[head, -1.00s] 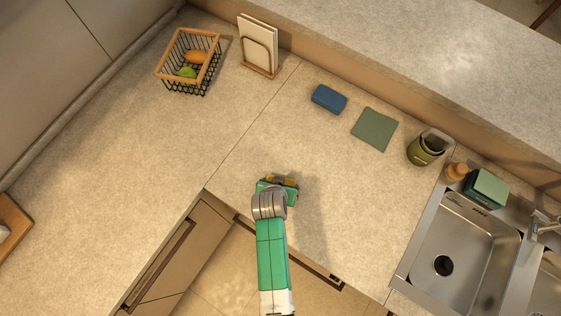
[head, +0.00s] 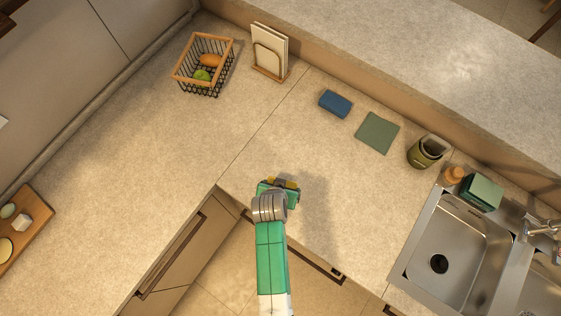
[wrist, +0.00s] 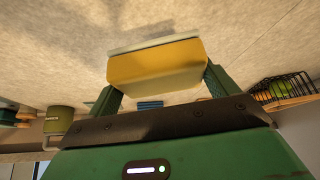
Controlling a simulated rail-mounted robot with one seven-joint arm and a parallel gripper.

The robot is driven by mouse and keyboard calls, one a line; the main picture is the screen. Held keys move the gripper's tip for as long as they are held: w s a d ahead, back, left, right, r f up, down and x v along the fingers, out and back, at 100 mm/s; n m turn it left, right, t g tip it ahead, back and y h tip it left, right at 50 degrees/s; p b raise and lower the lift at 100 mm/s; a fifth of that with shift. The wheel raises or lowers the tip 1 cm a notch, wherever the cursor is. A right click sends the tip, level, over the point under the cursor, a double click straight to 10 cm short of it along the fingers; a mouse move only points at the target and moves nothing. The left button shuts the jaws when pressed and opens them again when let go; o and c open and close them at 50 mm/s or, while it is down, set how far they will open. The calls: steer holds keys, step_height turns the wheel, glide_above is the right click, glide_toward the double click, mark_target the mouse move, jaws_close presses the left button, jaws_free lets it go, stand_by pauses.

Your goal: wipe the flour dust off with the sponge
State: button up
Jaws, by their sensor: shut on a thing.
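My gripper (head: 281,184) is over the front edge of the counter, just right of the inner corner. It is shut on the sponge. The sponge is a yellow block with a pale layer, clear between the two green fingers in the wrist view (wrist: 157,68); in the head view my gripper mostly hides it. I cannot tell whether the sponge touches the counter (head: 345,215). A faint whitish patch (head: 492,72) shows on the raised ledge, but I cannot tell whether it is flour dust or light.
A blue block (head: 335,103), a green cloth (head: 377,133) and an olive canister (head: 427,152) line the back. A wire basket (head: 202,79) and a rack (head: 268,60) stand back left. The sink (head: 438,240) is right, a wooden board (head: 32,233) far left. The left counter is mostly clear.

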steer(key=shift+r+p, duration=0.65)
steer(key=shift+r, duration=0.35)
